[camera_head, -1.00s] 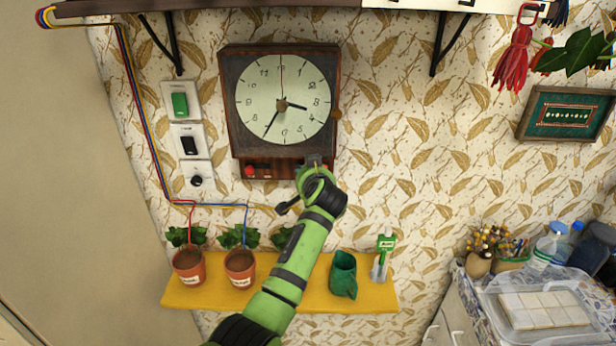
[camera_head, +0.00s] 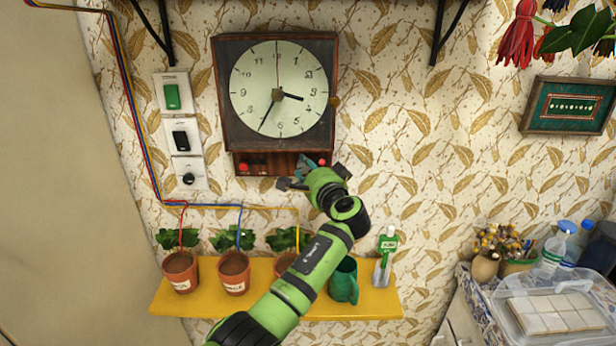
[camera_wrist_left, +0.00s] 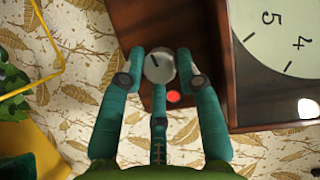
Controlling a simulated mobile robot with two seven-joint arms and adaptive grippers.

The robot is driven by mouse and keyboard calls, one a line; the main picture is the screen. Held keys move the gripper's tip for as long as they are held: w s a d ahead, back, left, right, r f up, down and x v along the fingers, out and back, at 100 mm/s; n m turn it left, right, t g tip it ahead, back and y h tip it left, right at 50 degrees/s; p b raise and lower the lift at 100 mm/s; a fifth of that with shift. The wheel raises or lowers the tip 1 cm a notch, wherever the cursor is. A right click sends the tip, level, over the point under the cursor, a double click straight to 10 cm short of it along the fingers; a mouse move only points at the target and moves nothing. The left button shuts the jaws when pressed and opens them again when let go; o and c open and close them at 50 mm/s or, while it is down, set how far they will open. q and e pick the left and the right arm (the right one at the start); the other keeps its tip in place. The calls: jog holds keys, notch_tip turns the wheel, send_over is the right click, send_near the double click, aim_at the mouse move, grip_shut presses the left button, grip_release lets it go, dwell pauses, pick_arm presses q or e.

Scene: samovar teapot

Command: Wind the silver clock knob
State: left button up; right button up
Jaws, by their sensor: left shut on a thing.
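The wall clock (camera_head: 225,110) has a dark wooden case and a pale round dial (camera_head: 255,85). My left gripper (camera_head: 305,164) is at the right part of the lower panel. In the left wrist view, its teal fingers (camera_wrist_left: 159,70) are closed around the knob. In the head view the gripper hides the knob. My right gripper is out of view.
Switches (camera_head: 172,97) and coloured wires are left of the clock. A framed picture (camera_head: 568,106) hangs at the right. The wall between is clear.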

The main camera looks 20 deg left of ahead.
pick_arm(q)
jog(key=m, duration=0.1)
jog(key=m+y+b, duration=0.1)
jog(key=f+m+t+b, duration=0.1)
jog(key=m, duration=0.1)
jog(key=shift+a, duration=0.25)
jog(key=m+t+b, duration=0.1)
jog(key=m+t, duration=0.1)
jog(key=m, duration=0.3)
jog(key=shift+a+r, duration=0.1)
jog(key=m+t, duration=0.1)
jog(key=m, duration=0.2)
jog(key=m+t+h, duration=0.1)
jog(key=m, duration=0.2)
jog(key=shift+s+a+r, duration=0.1)
jog(key=shift+r, duration=0.05)
jog(key=m+t+h, duration=0.1)
jog(key=m, duration=0.1)
jog(key=m+t+h, duration=0.1)
jog(key=m, duration=0.1)
jog(key=m+h, duration=0.1)
jog(key=m, duration=0.2)
jog(key=shift+r+t+p, duration=0.3)
jog(key=shift+t, duration=0.1)
jog(key=shift+m+h, duration=0.3)
jog(key=shift+m, duration=0.1)
jog(key=o, duration=1.1)
jog(key=shift+s+f, duration=0.1)
jog(key=shift+f, duration=0.1)
